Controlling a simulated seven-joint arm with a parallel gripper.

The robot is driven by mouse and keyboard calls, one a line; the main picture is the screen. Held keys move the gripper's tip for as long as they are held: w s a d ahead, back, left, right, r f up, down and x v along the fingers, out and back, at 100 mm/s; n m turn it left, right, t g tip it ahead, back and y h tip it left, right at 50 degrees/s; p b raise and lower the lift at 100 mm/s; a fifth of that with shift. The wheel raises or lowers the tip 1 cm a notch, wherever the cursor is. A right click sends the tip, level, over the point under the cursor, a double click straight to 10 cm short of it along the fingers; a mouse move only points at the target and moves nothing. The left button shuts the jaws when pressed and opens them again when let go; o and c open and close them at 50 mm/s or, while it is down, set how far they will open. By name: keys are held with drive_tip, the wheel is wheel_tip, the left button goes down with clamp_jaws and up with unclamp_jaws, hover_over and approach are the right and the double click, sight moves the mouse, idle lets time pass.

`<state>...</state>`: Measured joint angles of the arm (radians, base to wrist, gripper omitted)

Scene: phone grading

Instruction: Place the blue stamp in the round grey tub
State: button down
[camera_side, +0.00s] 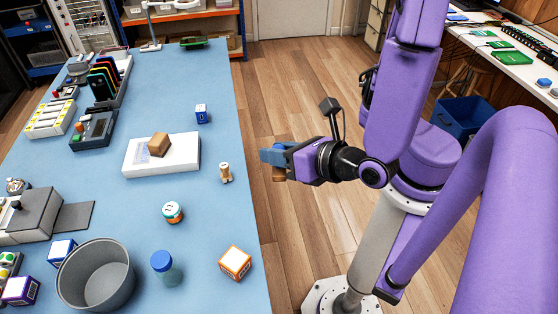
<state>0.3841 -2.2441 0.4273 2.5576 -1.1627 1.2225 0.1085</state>
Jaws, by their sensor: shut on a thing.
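The round grey tub (127,291) stands open on the near left part of the blue table, and no blue stamp shows in the part of its inside that I see. My gripper (268,157) is beyond the table's right edge, above the wooden floor, well up and right of the tub. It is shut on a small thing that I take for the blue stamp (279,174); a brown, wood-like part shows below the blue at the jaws. The fingers hide much of it.
A bottle with a blue cap (162,262) stands right beside the tub, with an orange-and-white box (235,262) farther right. A small jar (172,212), a wooden piece (226,173) and a white slab (185,160) bearing a brown block (158,145) lie farther back.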

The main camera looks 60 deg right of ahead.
drive_tip(key=shift+r, duration=0.4)
drive_tip(key=f+m+g+h, duration=0.1)
drive_tip(key=f+m+h, duration=0.1)
drive_tip(key=h, duration=0.1)
drive_tip(key=shift+a+f+g+h, duration=0.3)
drive_tip(key=shift+a+f+g, duration=0.05)
drive_tip(key=shift+f+g, duration=0.05)
drive_tip(key=a+f+m+g+y, duration=0.1)
drive_tip(key=a+f+m+g, duration=0.2)
drive_tip(key=a+m+g, duration=0.65)
drive_tip(key=a+f+m+g+y, duration=0.2)
drive_tip(key=a+f+m+g, duration=0.1)
drive_tip(key=a+m+g, duration=0.6)
drive_tip(key=w+a+r+m+t+y, duration=0.4)
drive_tip(key=w+a+m+t, duration=0.2)
drive_tip(key=w+a+m, duration=0.25)
drive_tip(key=w+a+r+m+t+y, duration=0.5)
drive_tip(key=w+a+m, duration=0.25)
drive_tip(key=w, duration=0.25)
drive_tip(key=shift+m+t, duration=0.25)
drive_tip(key=shift+w+f, duration=0.1)
drive_tip(key=shift+f, duration=8.05)
